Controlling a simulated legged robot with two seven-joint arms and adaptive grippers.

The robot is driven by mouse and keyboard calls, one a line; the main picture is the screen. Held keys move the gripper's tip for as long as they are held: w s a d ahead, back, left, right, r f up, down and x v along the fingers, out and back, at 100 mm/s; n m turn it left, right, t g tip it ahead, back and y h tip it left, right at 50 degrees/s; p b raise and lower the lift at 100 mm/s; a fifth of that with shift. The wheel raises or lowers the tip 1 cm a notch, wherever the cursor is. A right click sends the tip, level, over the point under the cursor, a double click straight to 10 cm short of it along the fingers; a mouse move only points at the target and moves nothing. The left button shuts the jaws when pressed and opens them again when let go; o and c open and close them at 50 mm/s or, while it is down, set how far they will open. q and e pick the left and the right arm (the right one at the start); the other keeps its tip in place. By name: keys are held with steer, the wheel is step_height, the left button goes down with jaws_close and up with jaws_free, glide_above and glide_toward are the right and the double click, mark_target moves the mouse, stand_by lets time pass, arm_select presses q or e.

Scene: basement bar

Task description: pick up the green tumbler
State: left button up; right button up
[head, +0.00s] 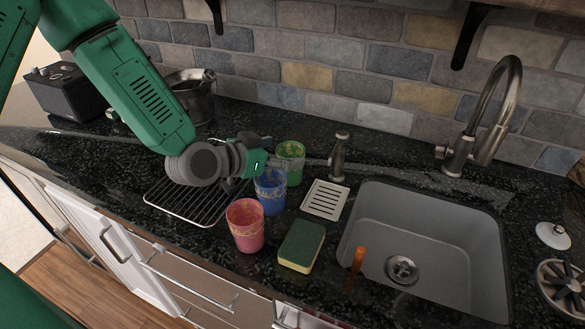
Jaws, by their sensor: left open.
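The green tumbler (292,151) stands on the dark counter, behind a blue tumbler (270,194) and a pink tumbler (245,228). My left gripper (272,161) comes in from the left and is open. Its end is at the left side of the green tumbler and above the blue one, hiding part of the green tumbler. I cannot tell whether it touches the green tumbler. My right gripper is not in view.
A wire rack (190,207) lies under my left arm. A metal bucket (188,88) and dark box (66,91) stand behind. To the right are a soap dispenser (339,158), white slotted tray (325,200), sponge (301,247), sink (430,235) and faucet (491,110).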

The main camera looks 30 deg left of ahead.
mark_target(299, 149)
arm_select(q)
steer(key=x, duration=0.3)
steer(key=shift+w+f, duration=0.2)
steer(key=shift+w, duration=0.15)
steer(key=shift+w+a, duration=0.15)
steer(key=shift+a, duration=0.2)
steer(key=c, duration=0.5)
steer(key=shift+d, duration=0.2)
jaws_close()
steer(key=c, duration=1.3)
jaws_free()
steer(key=shift+d, duration=0.1)
steer(key=c, duration=1.3)
jaws_free()
